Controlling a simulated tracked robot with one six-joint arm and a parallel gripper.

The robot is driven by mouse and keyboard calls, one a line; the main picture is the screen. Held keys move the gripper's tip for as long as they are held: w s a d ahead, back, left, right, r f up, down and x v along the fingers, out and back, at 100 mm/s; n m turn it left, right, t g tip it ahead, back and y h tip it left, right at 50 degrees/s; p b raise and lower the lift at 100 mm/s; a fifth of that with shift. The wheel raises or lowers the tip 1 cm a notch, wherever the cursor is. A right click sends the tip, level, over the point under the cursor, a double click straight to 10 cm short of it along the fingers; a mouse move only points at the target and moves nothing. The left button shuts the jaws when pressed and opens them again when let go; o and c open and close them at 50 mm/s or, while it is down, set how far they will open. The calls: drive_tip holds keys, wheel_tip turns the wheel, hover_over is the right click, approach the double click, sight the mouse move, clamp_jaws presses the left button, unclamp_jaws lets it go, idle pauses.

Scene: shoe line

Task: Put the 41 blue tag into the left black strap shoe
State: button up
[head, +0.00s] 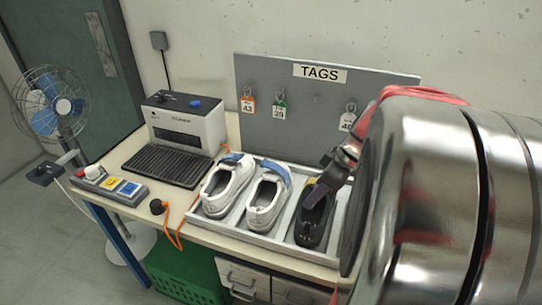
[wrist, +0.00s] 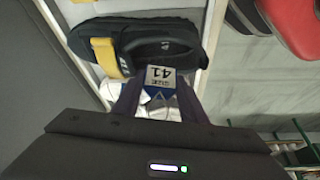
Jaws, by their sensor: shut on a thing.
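The 41 blue tag (wrist: 160,77) is between my gripper's (wrist: 158,92) fingertips in the wrist view, with its number side showing. A black shoe (wrist: 160,35) with a yellow strap (wrist: 103,56) lies just beyond the tag. The tag is at the near edge of this shoe, by its opening; I cannot tell whether they touch. In the head view, the black shoe (head: 312,232) sits at the right of the visible row in the tray (head: 262,241). My gripper (head: 312,190) is over it and hides part of it. My arm hides whatever lies further right.
Two white shoes with blue straps, one (head: 226,187) left of the other (head: 267,203), share the tray. A tag board (head: 310,110) stands behind with several hanging tags. A grey-white machine (head: 187,122) and a button box (head: 108,187) are at the left.

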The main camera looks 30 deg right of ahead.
drive_tip(key=shift+f, duration=2.3)
drive_tip(key=o, duration=1.1)
drive_tip(key=v, duration=1.3)
drive_tip(key=shift+r, duration=0.35)
drive_tip(key=shift+s, duration=0.15)
